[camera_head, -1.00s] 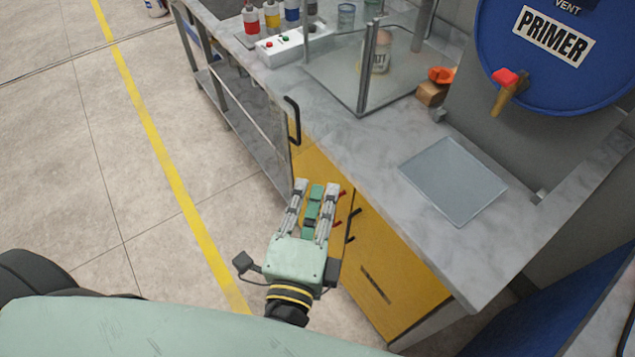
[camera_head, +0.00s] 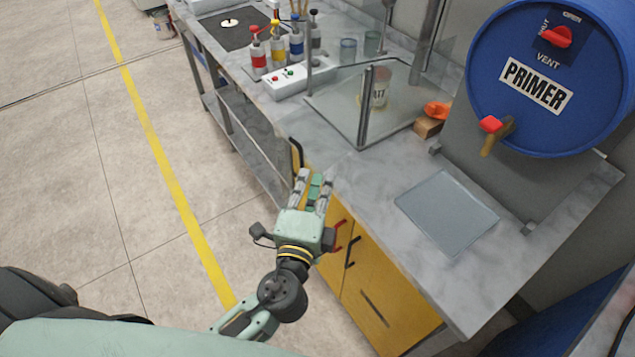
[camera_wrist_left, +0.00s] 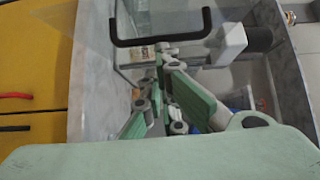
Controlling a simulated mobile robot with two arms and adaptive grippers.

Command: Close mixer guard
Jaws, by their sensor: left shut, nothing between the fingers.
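The mixer guard is a clear panel enclosure with a grey metal post (camera_head: 366,105) on the counter. A can (camera_head: 379,92) shows behind its clear panes. A black bar handle (camera_head: 296,155) shows at the counter's front edge. It also shows in the left wrist view (camera_wrist_left: 160,38) on a clear panel, which appears swung out past the counter edge; its outline is faint. My left gripper (camera_head: 315,180) is shut and empty, just below and right of the handle in the head view. In the wrist view its fingers (camera_wrist_left: 162,90) sit below the handle, apparently not touching it. My right gripper is out of view.
Yellow cabinet doors (camera_head: 375,285) are under the marble counter. A white button box (camera_head: 290,82) and several colored bottles stand at the back left. A glass plate (camera_head: 447,212) lies on the counter at right. A blue primer drum (camera_head: 550,75) hangs above. The floor at left is clear.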

